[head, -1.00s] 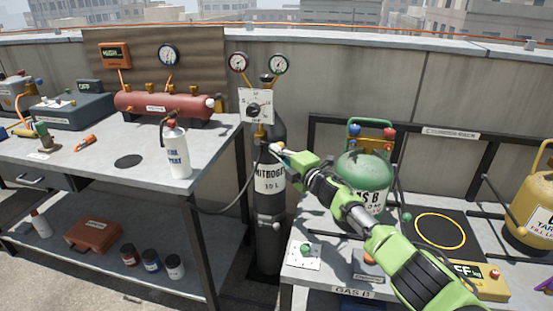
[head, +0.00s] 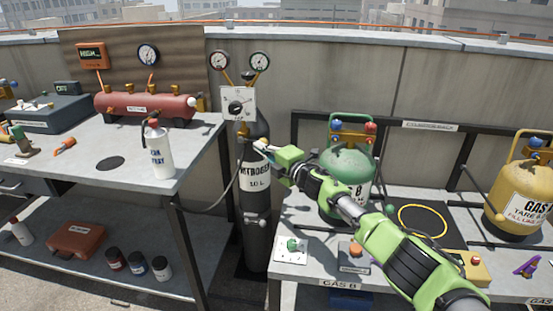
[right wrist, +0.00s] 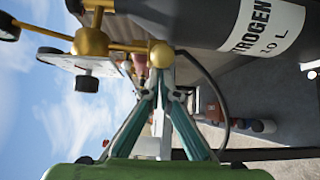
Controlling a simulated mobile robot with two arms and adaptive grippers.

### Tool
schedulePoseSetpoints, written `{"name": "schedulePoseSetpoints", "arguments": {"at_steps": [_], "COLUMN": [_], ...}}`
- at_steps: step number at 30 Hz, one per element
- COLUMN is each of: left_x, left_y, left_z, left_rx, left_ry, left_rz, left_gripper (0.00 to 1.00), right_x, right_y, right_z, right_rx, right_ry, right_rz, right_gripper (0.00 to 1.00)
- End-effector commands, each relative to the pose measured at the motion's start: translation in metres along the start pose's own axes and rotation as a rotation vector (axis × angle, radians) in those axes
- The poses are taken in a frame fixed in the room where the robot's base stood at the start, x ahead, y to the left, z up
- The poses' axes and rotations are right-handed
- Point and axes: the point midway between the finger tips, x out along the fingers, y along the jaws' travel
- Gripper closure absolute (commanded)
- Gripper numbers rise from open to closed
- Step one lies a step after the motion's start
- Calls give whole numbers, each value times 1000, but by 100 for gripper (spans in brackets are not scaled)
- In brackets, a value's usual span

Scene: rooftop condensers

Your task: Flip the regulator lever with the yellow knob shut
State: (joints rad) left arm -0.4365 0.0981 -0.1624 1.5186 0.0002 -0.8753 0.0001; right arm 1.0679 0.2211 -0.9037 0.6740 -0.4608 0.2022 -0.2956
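The regulator is a white panel (head: 238,103) with a black dial, brass fittings and two gauges, on top of the dark nitrogen cylinder (head: 255,205). In the right wrist view, its lever's yellow knob (right wrist: 161,54) is a gold ball just beyond my right fingertips; contact is unclear. In the head view my right gripper (head: 264,148) reaches in front of the cylinder's neck, just below the panel, and hides part of the lever. Its fingers (right wrist: 161,82) converge to shut tips with nothing visible between them. My left gripper is not in view.
At right, a bench holds a green gas cylinder (head: 346,165) and a yellow cylinder (head: 515,200). A hose (head: 215,207) hangs left of the nitrogen cylinder.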

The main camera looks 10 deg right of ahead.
Motion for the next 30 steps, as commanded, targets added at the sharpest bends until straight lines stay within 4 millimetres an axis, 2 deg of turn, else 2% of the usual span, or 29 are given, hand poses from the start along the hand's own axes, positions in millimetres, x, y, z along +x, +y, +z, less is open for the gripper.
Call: {"name": "schedulePoseSetpoints", "arguments": {"at_steps": [1,11,21,30], "left_x": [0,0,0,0], "left_y": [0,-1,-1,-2], "left_z": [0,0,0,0], "left_rx": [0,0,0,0], "left_ry": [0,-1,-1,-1], "left_rz": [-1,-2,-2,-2], "left_gripper": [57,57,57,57], "right_x": [-7,-44,-91,-111], "right_y": [-3,-3,-2,-1], "right_z": [9,2,-1,-2], "right_rx": [-3,0,0,1], "right_ry": [-14,-3,0,0], "right_rz": [-6,-6,-4,-3], "right_gripper": [100,100,100,100]}}
